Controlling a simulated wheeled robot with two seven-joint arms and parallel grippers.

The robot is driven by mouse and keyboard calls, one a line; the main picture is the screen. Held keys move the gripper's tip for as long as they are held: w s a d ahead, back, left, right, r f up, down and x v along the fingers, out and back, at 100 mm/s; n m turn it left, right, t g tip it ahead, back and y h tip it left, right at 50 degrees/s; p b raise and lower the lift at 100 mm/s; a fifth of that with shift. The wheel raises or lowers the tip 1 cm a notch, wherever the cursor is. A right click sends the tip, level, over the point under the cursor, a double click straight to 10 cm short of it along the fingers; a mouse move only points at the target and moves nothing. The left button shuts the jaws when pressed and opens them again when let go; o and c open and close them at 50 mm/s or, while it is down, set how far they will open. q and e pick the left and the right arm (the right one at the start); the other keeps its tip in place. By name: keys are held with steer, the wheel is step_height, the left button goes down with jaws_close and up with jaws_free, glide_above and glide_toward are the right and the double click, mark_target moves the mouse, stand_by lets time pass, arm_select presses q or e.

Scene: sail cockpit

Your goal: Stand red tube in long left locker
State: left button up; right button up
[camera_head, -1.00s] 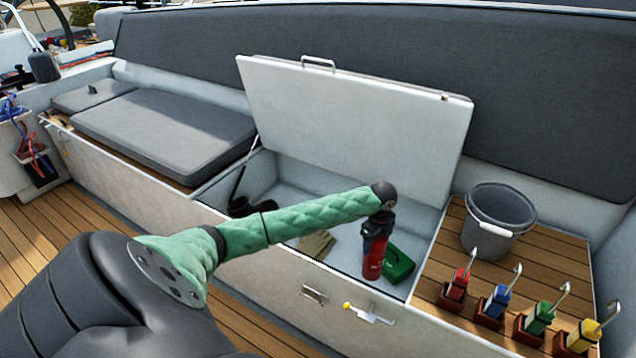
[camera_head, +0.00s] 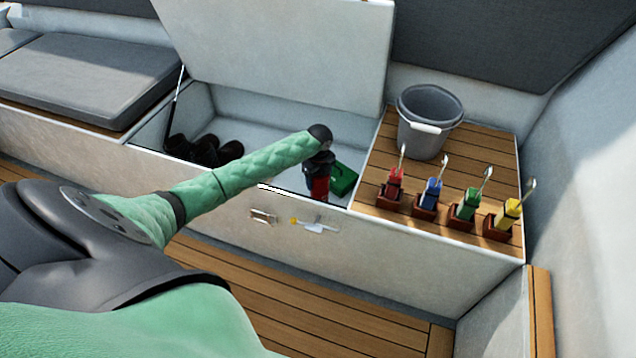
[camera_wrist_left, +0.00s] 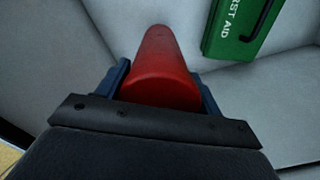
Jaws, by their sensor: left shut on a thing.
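The red tube (camera_head: 319,188) is held upright by my left gripper (camera_head: 319,164), inside the open locker (camera_head: 262,128) near its front wall. Its lower end is close to the front rim; I cannot tell if it touches the floor. In the left wrist view the red tube (camera_wrist_left: 161,75) sits between the blue fingers of my left gripper (camera_wrist_left: 162,92), which are shut on it. The locker lid (camera_head: 285,50) stands raised at the back. My right gripper is not in view.
A green first aid box (camera_head: 344,179) lies just right of the tube, also in the wrist view (camera_wrist_left: 240,28). Dark boots (camera_head: 205,149) are at the locker's left end. A grey bucket (camera_head: 428,125) and several coloured-handled items in holders (camera_head: 432,195) stand on the slatted top at right.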

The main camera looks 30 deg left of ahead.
arm_select(q)
steer(key=shift+f, duration=1.5)
steer(key=o, duration=1.7)
steer(key=shift+f, duration=0.1)
step_height(320, 180, up, 12)
steer(key=shift+r, duration=0.1)
